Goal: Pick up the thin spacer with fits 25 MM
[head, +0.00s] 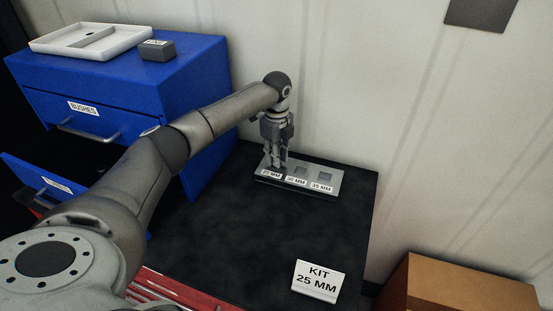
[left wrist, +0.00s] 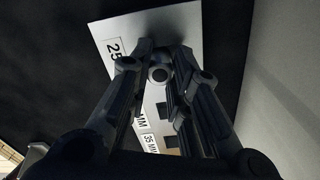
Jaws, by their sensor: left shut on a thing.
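A grey spacer holder (head: 330,175) stands on the black bench top, with slots labelled 25 MM, 30 MM and 35 MM. My left gripper (head: 277,168) points down at its 25 MM end and covers that slot. In the left wrist view my left gripper (left wrist: 160,66) is shut on a small dark part with a round end (left wrist: 159,74), by its place the 25 MM thin spacer. The fingers hide most of it, and I cannot tell whether it is clear of the slot. The holder (left wrist: 180,22) runs beneath the fingers. My right gripper is not in view.
A sign reading KIT 25 MM (head: 319,281) stands at the bench's front right. A blue cabinet (head: 205,75) with a BUSHES drawer and an open lower drawer stands left, bearing a white tray (head: 127,40) and a dark block (head: 157,51). A cardboard box (head: 465,288) is right.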

